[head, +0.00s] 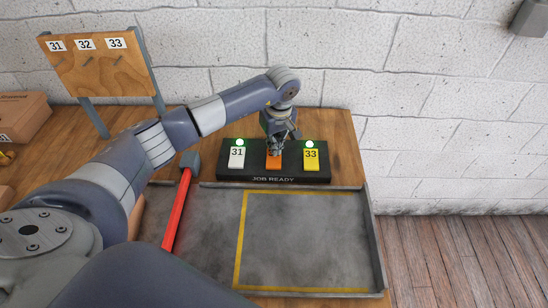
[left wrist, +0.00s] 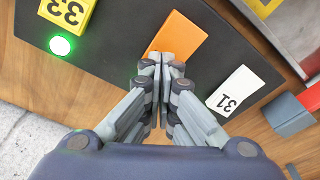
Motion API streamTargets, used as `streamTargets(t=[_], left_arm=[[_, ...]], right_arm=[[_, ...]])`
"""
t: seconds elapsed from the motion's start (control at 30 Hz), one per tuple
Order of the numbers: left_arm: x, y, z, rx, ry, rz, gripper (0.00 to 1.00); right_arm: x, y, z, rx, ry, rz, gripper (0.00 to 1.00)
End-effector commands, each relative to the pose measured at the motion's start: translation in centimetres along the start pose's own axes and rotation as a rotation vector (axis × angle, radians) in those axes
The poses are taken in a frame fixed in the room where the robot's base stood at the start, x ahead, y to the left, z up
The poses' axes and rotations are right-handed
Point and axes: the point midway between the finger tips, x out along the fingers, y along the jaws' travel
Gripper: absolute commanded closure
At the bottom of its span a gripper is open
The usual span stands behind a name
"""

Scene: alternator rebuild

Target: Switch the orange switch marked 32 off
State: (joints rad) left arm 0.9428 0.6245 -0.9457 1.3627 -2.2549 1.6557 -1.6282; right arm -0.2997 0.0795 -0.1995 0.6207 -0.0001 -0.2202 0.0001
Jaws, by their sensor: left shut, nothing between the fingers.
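A dark switch box (head: 233,172) labelled JOB READY stands at the back of the bench. It carries a white switch marked 31 (head: 237,158), an orange switch (head: 273,162) in the middle and a yellow switch marked 33 (head: 311,160). The orange switch's number is not visible, and its lamp is hidden by my gripper. My left gripper (head: 276,148) is shut and empty, with its fingertips over the orange switch. In the left wrist view the shut fingertips (left wrist: 161,58) overlap the near end of the orange switch (left wrist: 180,36); I cannot tell whether they touch it. My right gripper is out of view.
Green lamps glow above the white switch (head: 239,142) and the yellow switch (head: 309,144). A red-handled tool (head: 177,208) with a grey-blue head lies left of the box. A wooden board (head: 98,68) with tags 31, 32 and 33 stands back left. The yellow-lined grey area (head: 300,240) is clear.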

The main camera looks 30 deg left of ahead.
Motion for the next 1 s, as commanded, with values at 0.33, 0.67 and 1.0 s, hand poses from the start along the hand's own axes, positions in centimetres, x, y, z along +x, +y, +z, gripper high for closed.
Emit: streamTargets(t=[0.33,0.67,1.0], left_arm=[[0.6,0.0,0.1,0.000,0.000,0.000,1.00],[1.1,-0.1,0.2,0.001,-0.001,-0.003,1.00],[-0.8,-0.1,-0.1,0.002,-0.001,-0.002,1.00]], right_arm=[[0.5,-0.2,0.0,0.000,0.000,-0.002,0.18],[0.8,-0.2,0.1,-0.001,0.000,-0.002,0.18],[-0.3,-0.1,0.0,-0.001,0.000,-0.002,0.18]])
